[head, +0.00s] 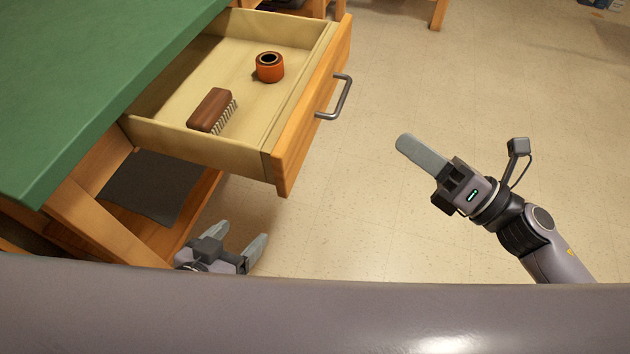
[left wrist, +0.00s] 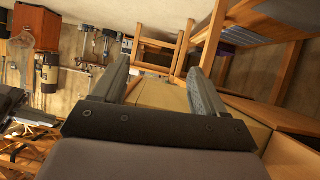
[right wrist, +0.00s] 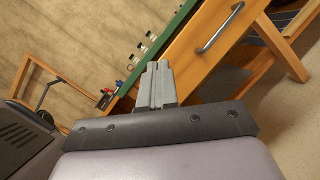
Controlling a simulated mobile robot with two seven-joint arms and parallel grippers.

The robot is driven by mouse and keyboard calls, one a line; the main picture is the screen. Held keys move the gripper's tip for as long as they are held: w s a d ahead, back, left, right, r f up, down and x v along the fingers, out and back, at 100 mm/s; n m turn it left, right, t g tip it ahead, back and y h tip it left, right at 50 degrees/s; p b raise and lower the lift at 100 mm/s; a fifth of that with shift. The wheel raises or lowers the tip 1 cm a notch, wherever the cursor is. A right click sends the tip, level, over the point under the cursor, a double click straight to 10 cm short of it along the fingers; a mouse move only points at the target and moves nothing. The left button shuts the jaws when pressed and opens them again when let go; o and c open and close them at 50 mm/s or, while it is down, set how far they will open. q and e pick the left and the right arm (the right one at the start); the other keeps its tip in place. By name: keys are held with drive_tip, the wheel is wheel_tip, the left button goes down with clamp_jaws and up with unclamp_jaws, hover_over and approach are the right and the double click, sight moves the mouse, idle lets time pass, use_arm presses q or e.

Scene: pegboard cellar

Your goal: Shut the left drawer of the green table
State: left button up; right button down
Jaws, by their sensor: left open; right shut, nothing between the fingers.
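The green table (head: 80,80) fills the upper left of the head view. Its drawer (head: 312,110) is pulled well out, with a wooden front and a metal bar handle (head: 341,97). A brown brush (head: 212,108) and an orange ring-shaped object (head: 269,67) lie inside it. My right gripper (head: 408,142) is shut and empty, over the floor to the right of the drawer front and apart from it. The right wrist view shows a drawer front (right wrist: 205,45) beyond its fingers. My left gripper (head: 250,240) is open and empty, low below the drawer's near side.
A dark grey sheet (head: 150,187) lies on the table's lower shelf. The tiled floor (head: 400,230) right of the drawer is clear apart from my right arm. Wooden furniture legs (head: 438,14) stand at the far top.

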wheel_tip(320, 180, down, 5)
drive_tip(key=s+n+g+b, duration=0.2)
drive_tip(key=n+g+b, duration=0.3)
drive_tip(key=n, duration=0.5)
use_arm(q)
drive_tip(key=f+p, duration=0.1)
drive_tip(key=f, duration=0.2)
drive_tip(key=shift+w+d+m+p, duration=0.1)
drive_tip(key=shift+d+m+p, duration=0.2)
drive_tip(key=shift+d+p, duration=0.1)
use_arm(e)
drive_tip(key=n+g, duration=0.2)
approach(296, 155)
drive_tip(key=x, duration=0.7)
drive_tip(key=shift+f, duration=0.1)
use_arm(q)
drive_tip(key=shift+a, duration=0.1)
